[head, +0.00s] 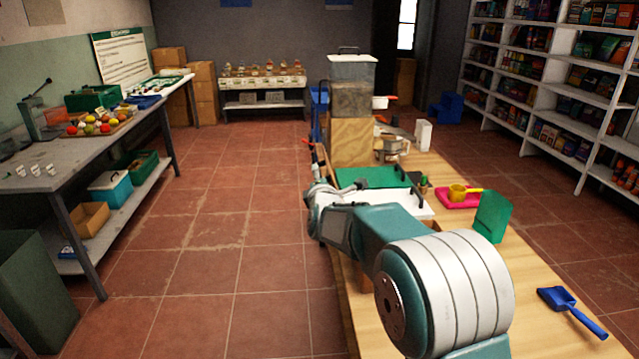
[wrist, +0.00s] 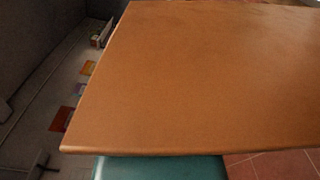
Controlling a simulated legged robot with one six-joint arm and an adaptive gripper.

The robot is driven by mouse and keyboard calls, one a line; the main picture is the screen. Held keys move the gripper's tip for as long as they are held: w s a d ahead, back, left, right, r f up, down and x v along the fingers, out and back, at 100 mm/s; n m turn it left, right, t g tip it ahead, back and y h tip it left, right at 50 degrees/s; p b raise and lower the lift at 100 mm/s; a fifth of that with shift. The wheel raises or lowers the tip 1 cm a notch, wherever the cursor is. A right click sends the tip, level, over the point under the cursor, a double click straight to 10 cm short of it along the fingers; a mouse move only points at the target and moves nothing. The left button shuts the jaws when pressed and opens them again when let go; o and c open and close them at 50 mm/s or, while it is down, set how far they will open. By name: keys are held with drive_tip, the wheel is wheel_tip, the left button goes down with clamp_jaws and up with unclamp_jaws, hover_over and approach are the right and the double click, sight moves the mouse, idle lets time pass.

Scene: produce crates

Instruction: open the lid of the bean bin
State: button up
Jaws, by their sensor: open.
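No bin is clearly marked as the bean bin. A grey bin (head: 352,76) with a lid and a dark handle stands on top of a stack on the wooden table. A green lid-like panel (head: 370,178) with a dark handle lies lower on the table, over something white; I cannot tell whether either is the bean bin. My gripper (head: 338,188) is at the far end of my teal arm, just left of the green panel, open; its fingers are small and partly hidden. The wrist view shows a plain brown surface (wrist: 200,80) close up, with no fingers visible.
The wooden table (head: 535,270) also holds a pink tray (head: 448,202) with a yellow cup, a green container (head: 492,215) and a blue scoop (head: 565,305). A metal bench (head: 60,180) stands left, shelves (head: 545,75) right. The tiled floor between bench and table is clear.

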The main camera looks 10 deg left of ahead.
drive_tip(key=s+d, duration=0.2)
drive_tip(key=s, duration=0.9)
drive_tip(key=shift+s, duration=0.3)
drive_tip(key=shift+d, duration=0.15)
drive_tip(key=s+d+r+m+g, duration=0.2)
drive_tip(key=s+d+m+g, duration=0.3)
drive_tip(key=s+d+m, duration=0.6)
drive_tip(key=s+d+f+m+g+h, duration=0.1)
drive_tip(key=s+d+m+g, duration=0.1)
drive_tip(key=s, duration=0.6)
drive_tip(key=s+d+f+m+g+h, duration=0.1)
drive_tip(key=s+d+f+m+g, duration=0.1)
drive_tip(key=s+d+m, duration=0.3)
drive_tip(key=s+d+f+m+g+h, duration=0.1)
drive_tip(key=s+d+f+m+g, duration=0.1)
drive_tip(key=s+m, duration=0.4)
drive_tip(key=s+d+g, duration=0.1)
drive_tip(key=s, duration=0.4)
drive_tip(key=shift+d+f, duration=0.2)
drive_tip(key=shift+d, duration=0.15)
